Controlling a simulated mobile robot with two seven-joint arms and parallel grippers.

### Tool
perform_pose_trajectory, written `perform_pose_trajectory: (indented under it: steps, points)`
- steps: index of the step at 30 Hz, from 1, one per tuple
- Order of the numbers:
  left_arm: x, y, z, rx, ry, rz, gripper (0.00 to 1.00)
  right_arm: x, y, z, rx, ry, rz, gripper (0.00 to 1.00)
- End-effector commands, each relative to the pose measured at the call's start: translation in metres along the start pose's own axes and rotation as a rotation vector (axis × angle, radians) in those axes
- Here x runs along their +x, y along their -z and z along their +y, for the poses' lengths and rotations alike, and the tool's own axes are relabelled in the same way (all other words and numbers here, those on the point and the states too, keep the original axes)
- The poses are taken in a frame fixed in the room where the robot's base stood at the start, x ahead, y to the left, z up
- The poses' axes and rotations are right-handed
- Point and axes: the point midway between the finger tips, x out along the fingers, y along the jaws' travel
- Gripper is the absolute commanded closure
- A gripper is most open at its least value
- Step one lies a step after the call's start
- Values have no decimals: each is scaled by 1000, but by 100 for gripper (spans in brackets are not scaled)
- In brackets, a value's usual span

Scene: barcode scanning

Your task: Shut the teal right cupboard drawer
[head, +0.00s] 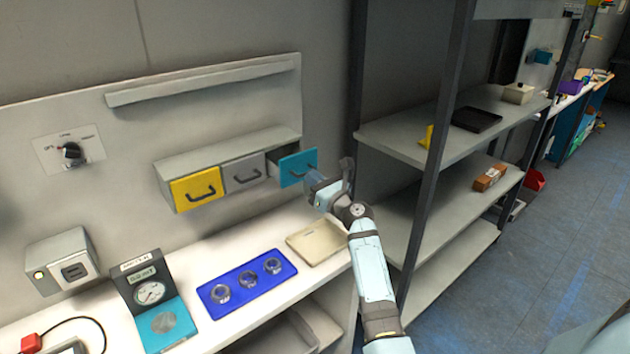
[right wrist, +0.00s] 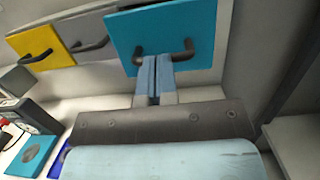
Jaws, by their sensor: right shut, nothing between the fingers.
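The teal right drawer (head: 292,161) stands out from the wall cupboard (head: 222,148), with a dark gap showing behind its front. It has a dark bar handle. In the right wrist view the teal drawer front (right wrist: 190,28) fills the upper middle. My right gripper (head: 314,180) is in front of the drawer at its lower right. Its blue fingers (right wrist: 154,62) are shut with nothing between them, and their tips are at the handle, overlapping its lower middle. I cannot tell whether they touch the drawer. My left gripper is not in view.
A yellow drawer (head: 194,190) and a grey drawer (head: 245,174) sit left of the teal one. Below, the white counter holds a blue tray (head: 233,288) with metal rings, a gauge (head: 149,292) and a beige panel (head: 318,243). A metal shelf rack (head: 437,140) stands close on the right.

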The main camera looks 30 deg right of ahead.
Motion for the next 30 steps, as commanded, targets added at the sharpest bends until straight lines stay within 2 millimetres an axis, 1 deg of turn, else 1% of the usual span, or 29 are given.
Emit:
perform_pose_trajectory:
  steps: [2, 5, 9, 13, 16, 30]
  points:
    - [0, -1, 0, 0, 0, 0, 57, 4, 1, 0, 0, 0, -1, 100]
    - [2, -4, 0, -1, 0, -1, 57, 22, 4, -1, 0, -2, -2, 100]
    - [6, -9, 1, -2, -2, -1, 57, 53, 10, -2, 1, 0, -3, 100]
    - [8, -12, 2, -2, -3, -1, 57, 71, 13, -2, 1, 0, -1, 100]
    - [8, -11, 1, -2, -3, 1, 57, 76, 13, -2, 0, 1, -2, 100]
    - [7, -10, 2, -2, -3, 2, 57, 78, 8, 0, -2, 1, -8, 100]
